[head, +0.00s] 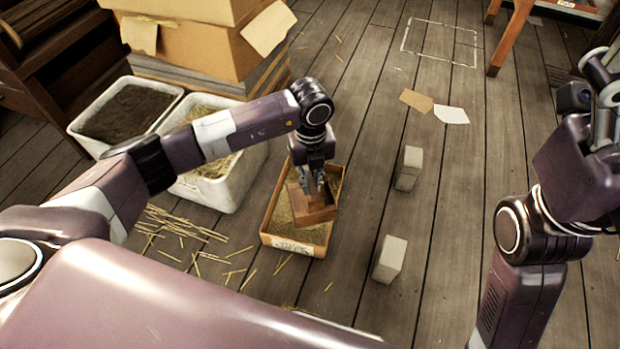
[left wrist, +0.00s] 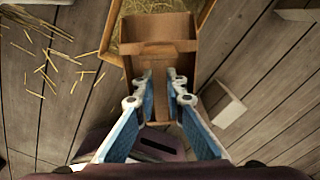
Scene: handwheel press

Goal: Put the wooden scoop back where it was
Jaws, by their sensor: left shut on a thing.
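The wooden scoop (head: 319,207) is a brown open box shape with a handle. My left gripper (head: 315,185) is shut on it and reaches down from above. In the left wrist view the scoop (left wrist: 153,32) shows beyond the blue fingers of the left gripper (left wrist: 160,82), which stand on either side of its handle. The scoop is over a shallow wooden crate (head: 291,246) holding straw-coloured bits, and hides part of its inside. I cannot tell whether the scoop touches the contents. My right arm shows at the right, but its fingers do not.
Two white tubs, one with dark soil (head: 76,134) and one with straw (head: 234,195), stand left of the crate. Two pale blocks (head: 390,258) (head: 409,167) stand to its right. Loose straw (head: 172,232) lies at the left. The planks farther right are mostly clear.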

